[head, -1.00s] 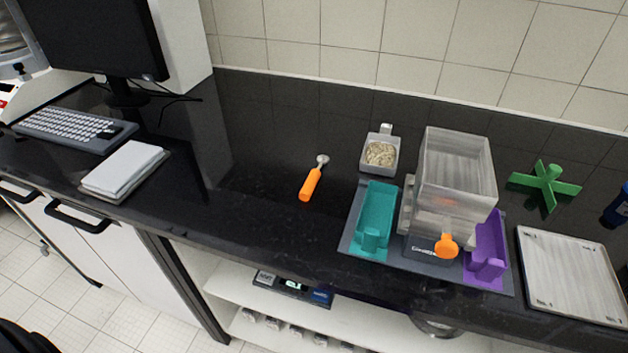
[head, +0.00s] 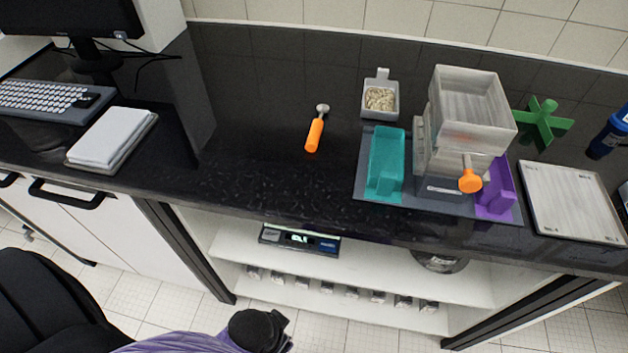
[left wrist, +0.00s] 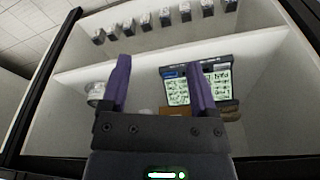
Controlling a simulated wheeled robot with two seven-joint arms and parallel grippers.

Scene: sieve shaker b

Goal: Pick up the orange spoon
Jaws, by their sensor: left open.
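The orange spoon (head: 315,134) lies on the black countertop in the head view, left of the grey scoop. Its orange handle points toward the front edge and its small metal bowl points to the back. Nothing touches it. My left gripper (left wrist: 160,85) shows in the left wrist view with its two purple fingers apart and nothing between them. It faces the shelf space under the counter, away from the spoon. In the head view only part of my left arm shows at the bottom, below the counter edge. My right gripper is in neither view.
A grey scoop of grains (head: 380,99), a sieve shaker (head: 465,125) with teal (head: 387,160) and purple (head: 496,190) trays stand right of the spoon. A notebook stack (head: 112,138) and keyboard (head: 40,100) are at left. The counter around the spoon is clear.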

